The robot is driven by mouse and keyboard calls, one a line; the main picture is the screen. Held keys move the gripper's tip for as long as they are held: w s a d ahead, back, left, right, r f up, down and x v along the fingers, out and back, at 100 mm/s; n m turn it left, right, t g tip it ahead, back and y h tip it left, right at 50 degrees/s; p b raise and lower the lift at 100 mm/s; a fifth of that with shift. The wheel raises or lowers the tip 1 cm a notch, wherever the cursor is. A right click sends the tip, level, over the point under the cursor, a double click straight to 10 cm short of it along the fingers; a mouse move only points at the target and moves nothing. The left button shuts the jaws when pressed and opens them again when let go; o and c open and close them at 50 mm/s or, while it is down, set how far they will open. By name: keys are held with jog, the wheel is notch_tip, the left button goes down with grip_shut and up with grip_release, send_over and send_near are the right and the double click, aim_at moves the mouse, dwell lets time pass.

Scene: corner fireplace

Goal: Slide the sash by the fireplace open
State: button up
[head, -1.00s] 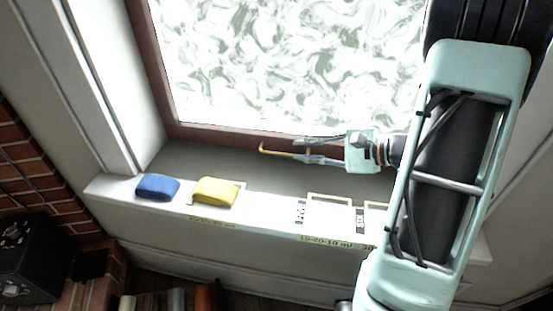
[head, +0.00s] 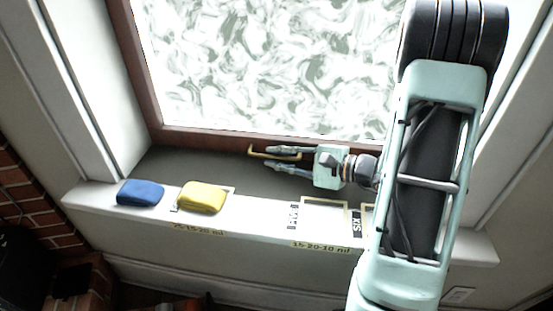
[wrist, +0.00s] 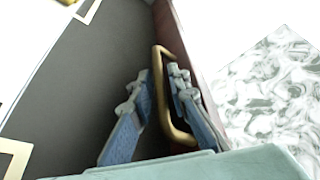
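The sash (head: 215,137) is a brown-framed pane of swirled glass above the sill. A brass bar handle (head: 252,154) sits on its lower rail, and it also shows in the wrist view (wrist: 158,75). My gripper (head: 270,158) is at the handle, fingers pointing left. In the wrist view the fingers (wrist: 157,88) are apart, with the handle's bar between them. The right finger lies on the sash side of the bar, close to it; the left finger stands clear on the room side. Whether the right finger touches the handle cannot be told.
A blue pad (head: 140,193) and a yellow pad (head: 203,197) lie on the white sill ledge (head: 272,222), left of my arm. Outlined squares and labels mark the ledge. White side walls (head: 100,100) bound the recess. Brickwork (head: 22,190) is at lower left.

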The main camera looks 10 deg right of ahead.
aim_at(277, 44)
jog(key=shift+w+a, duration=0.1)
grip_shut()
dwell(0.3)
notch_tip(277, 44, up, 29)
jog(key=p, duration=1.5)
jog(key=shift+f, duration=0.1)
grip_release()
jog(key=shift+f, duration=0.1)
jog(key=v, duration=0.7)
jog(key=shift+d, duration=0.25)
